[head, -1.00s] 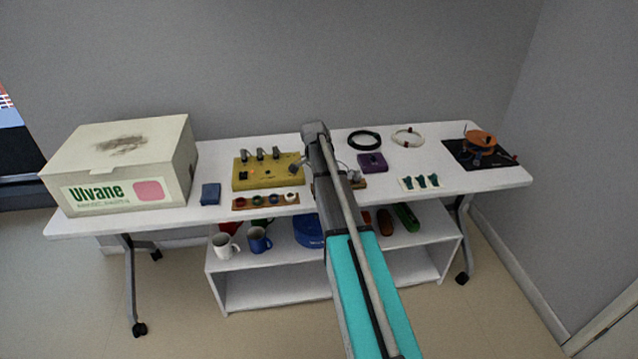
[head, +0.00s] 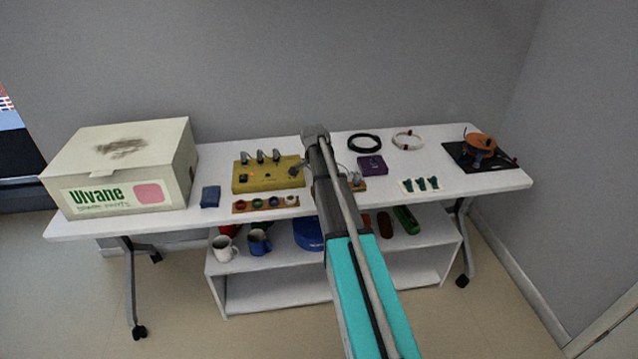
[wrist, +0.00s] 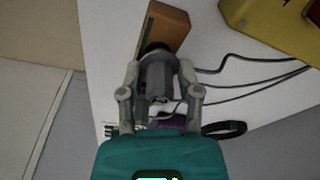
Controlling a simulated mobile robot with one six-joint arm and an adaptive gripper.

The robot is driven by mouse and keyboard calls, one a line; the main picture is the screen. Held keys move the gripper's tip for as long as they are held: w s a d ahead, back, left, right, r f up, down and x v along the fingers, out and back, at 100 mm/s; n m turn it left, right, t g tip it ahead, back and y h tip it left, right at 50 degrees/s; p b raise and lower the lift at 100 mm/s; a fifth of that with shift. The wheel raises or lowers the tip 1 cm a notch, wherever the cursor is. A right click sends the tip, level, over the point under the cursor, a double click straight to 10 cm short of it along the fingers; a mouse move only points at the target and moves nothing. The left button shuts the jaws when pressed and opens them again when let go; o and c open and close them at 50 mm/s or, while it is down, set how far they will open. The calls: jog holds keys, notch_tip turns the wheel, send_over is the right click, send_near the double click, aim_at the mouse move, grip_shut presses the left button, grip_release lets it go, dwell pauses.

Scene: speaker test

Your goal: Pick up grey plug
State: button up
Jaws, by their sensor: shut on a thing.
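In the wrist view the grey plug (wrist: 157,78) is a short grey cylinder between the fingers of my gripper (wrist: 160,62). My gripper is shut on it. The plug's far end meets a dark round part at the end of a brown wooden block (wrist: 166,25); I cannot tell whether they touch. In the head view my arm hides the plug and most of my gripper. Part of the wooden block (head: 358,185) shows just right of the arm.
Dark cables run from near my gripper towards the yellow box (head: 258,184). A purple box (head: 371,166), a black cable ring (head: 364,144) and a card with teal pieces (head: 420,185) lie to the right. A big carton (head: 122,168) stands at the table's left end.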

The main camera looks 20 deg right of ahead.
jog(key=shift+r, duration=0.1)
notch_tip(320, 180, up, 3)
jog(key=p, duration=0.3)
jog(key=s+a+r+p, duration=0.4)
jog(key=s+r+p, duration=0.5)
jog(key=s, duration=0.4)
jog(key=shift+s+r+p, duration=0.2)
jog(key=shift+r+p, duration=0.2)
jog(key=shift+p, duration=0.1)
jog(key=shift+a, duration=0.1)
jog(key=shift+r+p, duration=1.95)
jog(key=shift+w, duration=0.15)
